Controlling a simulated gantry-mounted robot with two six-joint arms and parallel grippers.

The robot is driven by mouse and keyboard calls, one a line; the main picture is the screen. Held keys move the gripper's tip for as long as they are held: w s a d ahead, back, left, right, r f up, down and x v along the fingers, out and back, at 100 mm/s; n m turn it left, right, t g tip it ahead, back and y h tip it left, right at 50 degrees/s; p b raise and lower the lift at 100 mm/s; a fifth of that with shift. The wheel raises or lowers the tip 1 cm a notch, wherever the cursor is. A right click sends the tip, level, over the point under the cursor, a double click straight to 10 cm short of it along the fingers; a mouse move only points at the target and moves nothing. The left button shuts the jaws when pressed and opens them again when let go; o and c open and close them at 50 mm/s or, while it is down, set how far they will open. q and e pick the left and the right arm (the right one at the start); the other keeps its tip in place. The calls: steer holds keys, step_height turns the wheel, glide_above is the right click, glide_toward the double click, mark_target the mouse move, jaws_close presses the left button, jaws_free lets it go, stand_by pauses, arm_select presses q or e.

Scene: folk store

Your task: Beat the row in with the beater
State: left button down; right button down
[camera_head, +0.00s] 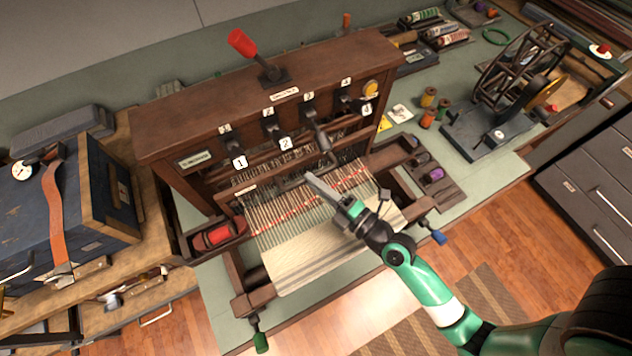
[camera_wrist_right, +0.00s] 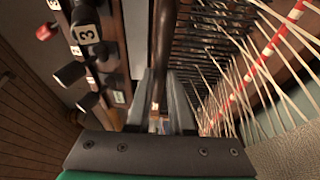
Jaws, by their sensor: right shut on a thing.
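The wooden table loom (camera_head: 255,110) stands on the green bench with pale warp threads (camera_head: 285,213) running toward me. A red-and-white row (camera_head: 300,208) crosses the warp; it also shows in the right wrist view (camera_wrist_right: 262,62). Cream cloth (camera_head: 320,250) lies in front of it. The beater's dark handle (camera_head: 322,140) rises behind the row. My right gripper (camera_head: 310,178) reaches over the warp from the lower right. In the right wrist view its fingers (camera_wrist_right: 161,105) are closed around the dark rod of the beater (camera_wrist_right: 162,45). My left gripper is out of view.
A red shuttle (camera_head: 217,235) sits in a holder at the loom's left. Numbered levers (camera_head: 270,122) line the loom front. A blue case (camera_head: 70,205) stands left, and a winder (camera_head: 515,75) stands right. Floor is open in front.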

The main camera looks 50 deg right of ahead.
steer(key=s+a+p, duration=0.4)
steer(key=s+p, duration=0.1)
steer(key=s, duration=0.5)
steer(key=shift+s+a, duration=0.25)
stand_by(0.7)
